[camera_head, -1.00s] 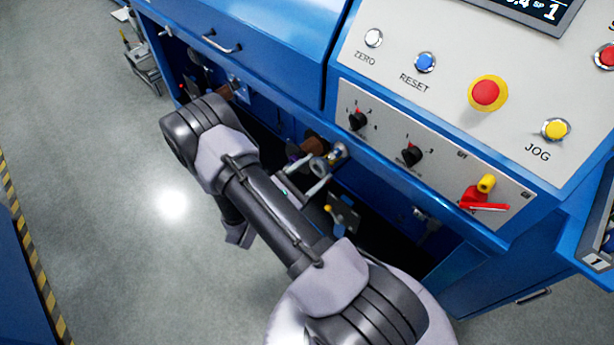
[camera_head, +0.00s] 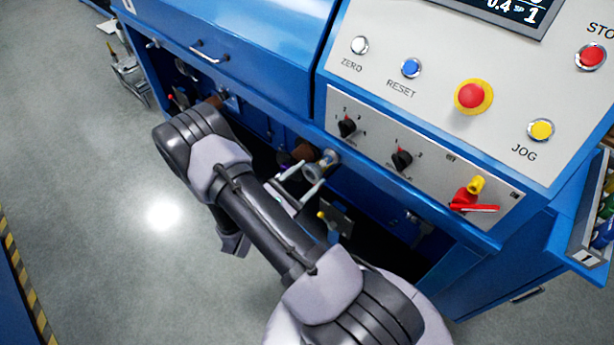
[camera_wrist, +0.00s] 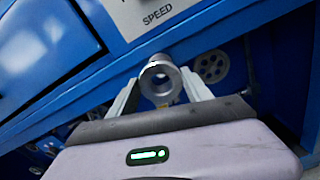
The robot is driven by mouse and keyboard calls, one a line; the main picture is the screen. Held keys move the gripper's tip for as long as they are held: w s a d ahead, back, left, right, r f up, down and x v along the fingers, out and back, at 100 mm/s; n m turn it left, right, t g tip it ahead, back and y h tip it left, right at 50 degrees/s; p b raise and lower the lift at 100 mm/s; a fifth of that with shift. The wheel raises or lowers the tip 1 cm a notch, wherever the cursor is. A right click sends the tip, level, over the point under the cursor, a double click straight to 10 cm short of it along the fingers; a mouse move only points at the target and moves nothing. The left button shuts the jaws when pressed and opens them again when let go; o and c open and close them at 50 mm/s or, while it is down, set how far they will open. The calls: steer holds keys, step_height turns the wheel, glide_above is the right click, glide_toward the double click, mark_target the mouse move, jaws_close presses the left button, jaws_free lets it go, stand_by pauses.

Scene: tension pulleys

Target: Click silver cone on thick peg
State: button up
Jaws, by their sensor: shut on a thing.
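The silver cone (camera_wrist: 160,82) is a round metal piece with a hole in its end facing the wrist camera. My gripper (camera_wrist: 162,88) is shut on it, with one finger on each side. In the head view the cone (camera_head: 325,163) is small, just under the front edge of the blue machine, and my gripper (camera_head: 310,180) reaches up to it from below. The thick peg cannot be made out; the cone hides what lies behind it. I cannot tell whether the cone touches a peg.
The blue machine's control panel (camera_head: 430,75) overhangs the gripper, with knobs and a red switch (camera_head: 470,200) below it. A grey wheel with holes (camera_wrist: 212,67) sits right of the cone. A dark plate (camera_head: 338,218) hangs below. Grey floor (camera_head: 90,200) is free at left.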

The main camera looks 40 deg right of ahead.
mark_target(320, 166)
steer(key=shift+d, duration=0.1)
stand_by(0.5)
steer(key=shift+w+d, duration=0.15)
steer(key=shift+d, duration=1.25)
steer(key=shift+d, duration=0.1)
steer(key=shift+w+d, duration=0.1)
steer(key=shift+d, duration=1.3)
steer(key=o, duration=1.6)
